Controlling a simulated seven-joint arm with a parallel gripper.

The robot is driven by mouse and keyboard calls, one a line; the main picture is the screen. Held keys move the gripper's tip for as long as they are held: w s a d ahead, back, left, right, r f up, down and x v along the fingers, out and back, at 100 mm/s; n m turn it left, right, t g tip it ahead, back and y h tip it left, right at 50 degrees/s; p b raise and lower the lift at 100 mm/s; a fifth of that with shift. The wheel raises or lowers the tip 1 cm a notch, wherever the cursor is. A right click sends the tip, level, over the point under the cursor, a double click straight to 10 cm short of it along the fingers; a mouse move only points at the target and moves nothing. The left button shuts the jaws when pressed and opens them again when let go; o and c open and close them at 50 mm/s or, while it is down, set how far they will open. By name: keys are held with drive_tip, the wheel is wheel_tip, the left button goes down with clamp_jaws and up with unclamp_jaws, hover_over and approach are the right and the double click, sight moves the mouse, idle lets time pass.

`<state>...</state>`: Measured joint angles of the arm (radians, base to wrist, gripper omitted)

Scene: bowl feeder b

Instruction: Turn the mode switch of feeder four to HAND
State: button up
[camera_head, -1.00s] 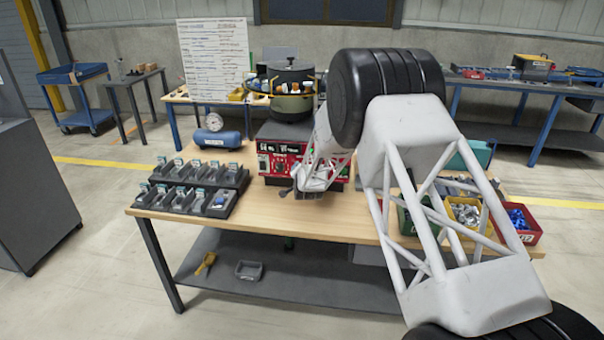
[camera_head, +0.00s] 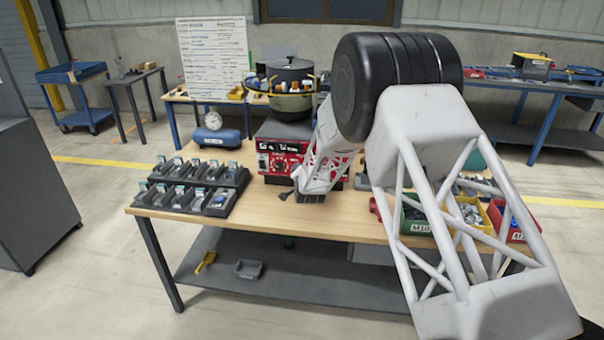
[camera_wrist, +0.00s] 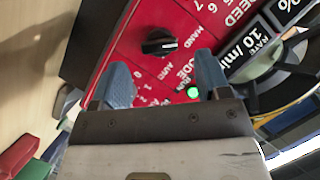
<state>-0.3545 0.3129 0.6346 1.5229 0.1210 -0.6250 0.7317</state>
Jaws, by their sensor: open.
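In the wrist view, a black mode knob (camera_wrist: 160,43) stands on the red control panel (camera_wrist: 208,14), near the word HAND. A pale mark shows on its right side; I cannot tell for sure which label it points to. My gripper (camera_wrist: 166,80) is open, its two blue-grey fingers apart and empty, with the knob beyond the gap between them. A green lamp (camera_wrist: 193,92) glows beside the right finger. In the head view, the feeder's red panel (camera_head: 281,160) sits below its dark bowl (camera_head: 291,90). My wrist stands in front of the panel's right part and hides it.
A black rack (camera_head: 190,190) of several small parts stands left of the feeder. A green bin (camera_head: 414,222) and a red bin (camera_head: 512,226) stand at the right, partly behind my arm. The wooden table front (camera_head: 270,215) is clear.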

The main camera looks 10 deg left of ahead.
drive_tip(key=shift+v, duration=1.85)
drive_tip(key=s+d+r+n+g+h, duration=0.25)
drive_tip(key=s+d+r+g, duration=0.25)
drive_tip(key=s+d+r, duration=1.6)
drive_tip(key=s+d+n+g, duration=0.1)
drive_tip(key=s+d, duration=0.3)
drive_tip(key=s, duration=0.9)
drive_tip(key=s+d+r+n+g+h, duration=0.1)
drive_tip(key=s+d+g, duration=0.2)
drive_tip(key=s, duration=1.1)
drive_tip(key=s+d+r+n+g, duration=0.1)
drive_tip(key=s+d, duration=0.4)
drive_tip(key=s, duration=0.8)
drive_tip(key=shift+s+g+h, duration=0.3)
drive_tip(key=shift+g+h, duration=0.05)
drive_tip(key=shift+g, duration=0.45)
